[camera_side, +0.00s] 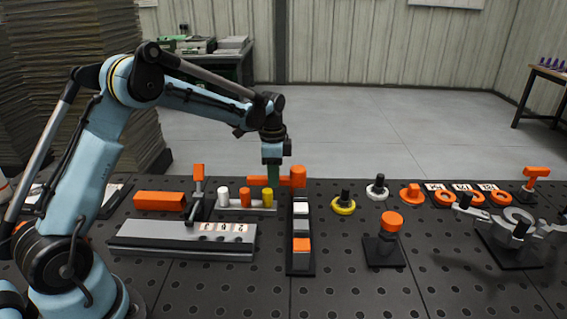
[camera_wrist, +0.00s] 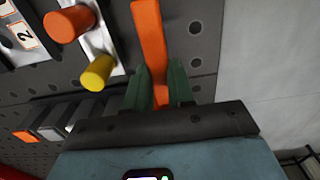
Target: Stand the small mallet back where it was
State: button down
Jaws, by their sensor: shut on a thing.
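The small orange mallet (camera_side: 297,177) lies sideways in the air in the side view, its thick head to the right and its handle to the left. My gripper (camera_side: 273,180) is shut on it and holds it above the bench, behind the black block tray (camera_side: 301,268). A black stand with an orange round top (camera_side: 391,222) is to the right. An orange T-shaped piece (camera_side: 536,174) stands upright at the far right.
Close left of the mallet is a rack with white, orange and yellow pegs (camera_side: 267,197). A grey rail with number tiles (camera_side: 180,239) lies in front. Yellow (camera_side: 343,206) and white (camera_side: 377,190) ringed pieces stand to the right.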

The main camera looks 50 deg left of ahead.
jog(key=shift+f, duration=0.25)
jog(key=c, duration=0.9)
grip_release()
jog(key=shift+o, duration=0.5)
jog(key=shift+o, duration=0.7)
jog(key=shift+r, duration=0.1)
jog(key=shift+r, duration=3.45)
